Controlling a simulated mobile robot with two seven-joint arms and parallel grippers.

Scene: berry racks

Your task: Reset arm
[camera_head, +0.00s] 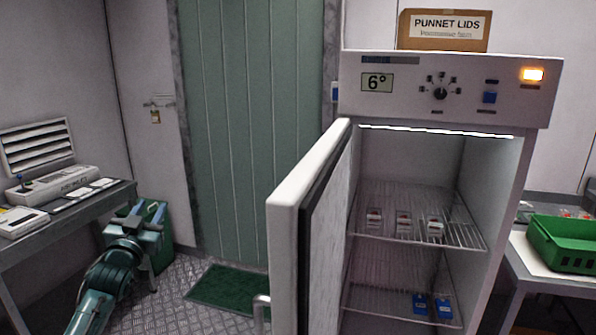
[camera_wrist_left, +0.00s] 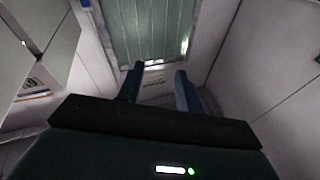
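My left gripper (camera_head: 148,212) is at the lower left of the head view, beside the left bench and away from the fridge. In the left wrist view my left gripper (camera_wrist_left: 159,72) has its two fingers apart with nothing between them. It is open and empty. Beyond the fingers the wrist view shows the green strip door (camera_wrist_left: 150,28) and pale walls. My right gripper is not in view.
The white fridge (camera_head: 448,90) stands open at the right, its door (camera_head: 296,210) swung towards me. Small punnets (camera_head: 404,222) stand on its upper shelf, blue items (camera_head: 432,304) below. A green crate (camera_head: 565,243) is at far right. A green mat (camera_head: 228,288) lies on the floor.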

